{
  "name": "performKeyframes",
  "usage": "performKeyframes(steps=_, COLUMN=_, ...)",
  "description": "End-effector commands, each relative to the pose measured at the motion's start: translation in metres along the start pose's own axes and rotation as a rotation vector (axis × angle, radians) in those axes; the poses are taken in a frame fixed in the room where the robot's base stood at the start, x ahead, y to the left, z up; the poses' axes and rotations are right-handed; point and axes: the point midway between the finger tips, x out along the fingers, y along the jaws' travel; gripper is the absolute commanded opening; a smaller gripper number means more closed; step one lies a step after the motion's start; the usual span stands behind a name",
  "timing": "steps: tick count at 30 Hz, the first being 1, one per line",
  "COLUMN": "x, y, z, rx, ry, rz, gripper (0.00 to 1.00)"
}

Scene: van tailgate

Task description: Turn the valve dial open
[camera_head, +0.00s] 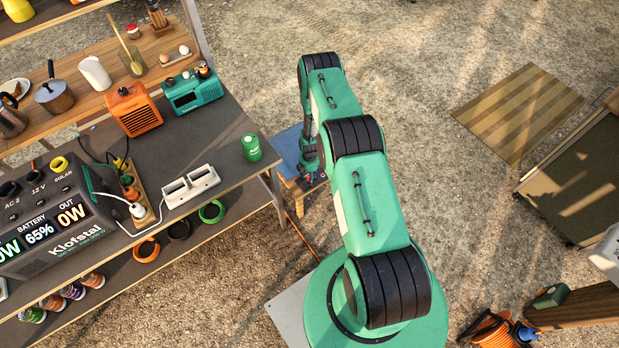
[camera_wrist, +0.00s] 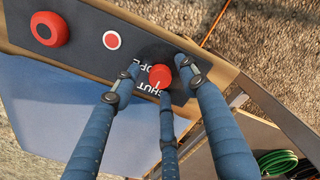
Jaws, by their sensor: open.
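In the wrist view, a small round red dial (camera_wrist: 158,76) with a white mark sits on a dark panel (camera_wrist: 85,35). White lettering reading SHUT and OPEN lies beside it, partly covered by a finger. My three-fingered gripper (camera_wrist: 161,70) is open, its blue fingers spread around the dial. Another red patch shows at the right fingertip; I cannot tell whether it belongs to the dial. Contact with the dial is unclear. In the head view, my gripper (camera_head: 310,175) is low over a small blue-topped stand (camera_head: 287,150); the dial is hidden there.
The panel also carries a red knob (camera_wrist: 50,29) and a white disc with a red centre (camera_wrist: 112,40). A workbench (camera_head: 225,150) with a power station (camera_head: 55,225) and a green can (camera_head: 250,147) stands left of my arm. Open gravel lies behind.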

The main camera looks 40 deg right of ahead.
Motion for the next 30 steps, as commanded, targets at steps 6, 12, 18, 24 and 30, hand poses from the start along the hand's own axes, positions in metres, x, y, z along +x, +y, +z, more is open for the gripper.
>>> performKeyframes(steps=6, x=-0.0001, y=0.0, z=0.0, rx=0.0, ry=0.0, rz=0.0, gripper=0.43)
performKeyframes(steps=12, x=-0.0001, y=-0.0001, z=0.0, rx=0.0, ry=0.0, rz=0.0, gripper=0.03)
performKeyframes(steps=18, x=0.0, y=-0.0002, z=0.0001, rx=0.002, ry=0.0, rz=0.0, gripper=0.0)
performKeyframes(steps=24, x=0.0004, y=-0.0002, z=0.0001, rx=0.032, ry=0.0, rz=0.0, gripper=0.0)
performKeyframes(steps=30, x=0.0009, y=0.0, z=0.0002, rx=0.113, ry=0.0, rz=0.0, gripper=0.0)
